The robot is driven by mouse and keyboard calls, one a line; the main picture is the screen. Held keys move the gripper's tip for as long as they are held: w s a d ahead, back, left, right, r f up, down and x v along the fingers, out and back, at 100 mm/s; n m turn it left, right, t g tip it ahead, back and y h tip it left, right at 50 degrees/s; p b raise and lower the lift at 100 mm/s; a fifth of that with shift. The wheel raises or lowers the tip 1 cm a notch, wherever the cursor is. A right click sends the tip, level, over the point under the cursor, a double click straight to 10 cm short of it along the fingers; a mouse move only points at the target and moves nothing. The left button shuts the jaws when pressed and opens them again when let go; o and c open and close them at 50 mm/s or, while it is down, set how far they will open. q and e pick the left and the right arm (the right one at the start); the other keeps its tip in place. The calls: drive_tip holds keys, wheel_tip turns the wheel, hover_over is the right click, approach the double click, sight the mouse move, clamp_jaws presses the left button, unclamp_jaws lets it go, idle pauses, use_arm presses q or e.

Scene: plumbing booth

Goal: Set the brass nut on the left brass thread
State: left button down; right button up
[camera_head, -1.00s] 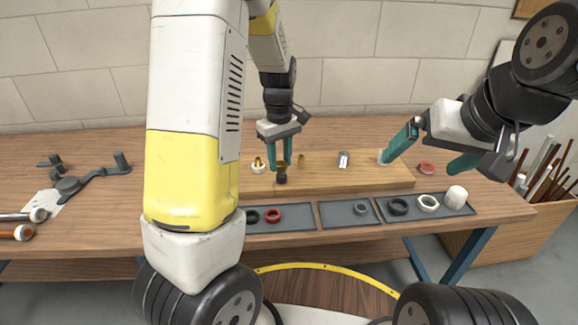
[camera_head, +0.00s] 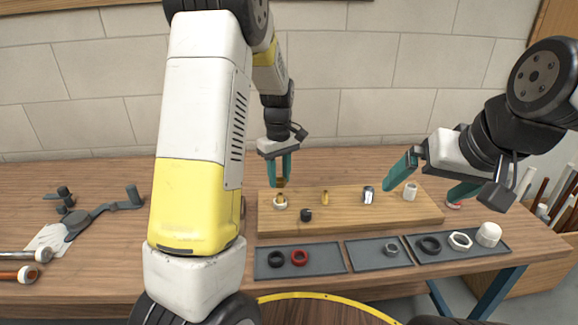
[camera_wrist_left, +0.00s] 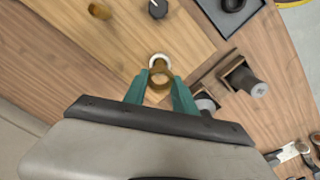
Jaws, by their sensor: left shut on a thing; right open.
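My left gripper (camera_head: 280,178) points down, shut on the brass nut (camera_wrist_left: 161,78), a brass ring between its teal fingertips. The left brass thread (camera_head: 280,203), with a white collar, stands at the left end of the wooden board. The nut is just over this thread in the head view. In the left wrist view the white collar (camera_wrist_left: 160,59) shows just beyond the nut; I cannot tell whether nut and thread touch. My right gripper (camera_head: 432,180) is open and empty over the board's right end.
The wooden board (camera_head: 345,219) also bears a black fitting (camera_head: 306,214), another brass thread (camera_head: 325,197), a chrome fitting (camera_head: 368,195) and a white fitting (camera_head: 410,191). Grey trays (camera_head: 331,263) with rings and nuts lie in front. A grey tool (camera_head: 90,214) lies at left.

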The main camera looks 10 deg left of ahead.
sight(280, 194)
use_arm(q)
drive_tip(key=shift+f, duration=2.4)
drive_tip(key=m, duration=0.5)
drive_tip(key=shift+f+m, duration=0.15)
drive_tip(key=shift+m, duration=0.15)
drive_tip(key=c, duration=0.9)
unclamp_jaws()
drive_tip(key=o, duration=0.8)
drive_tip(key=shift+c, duration=0.2)
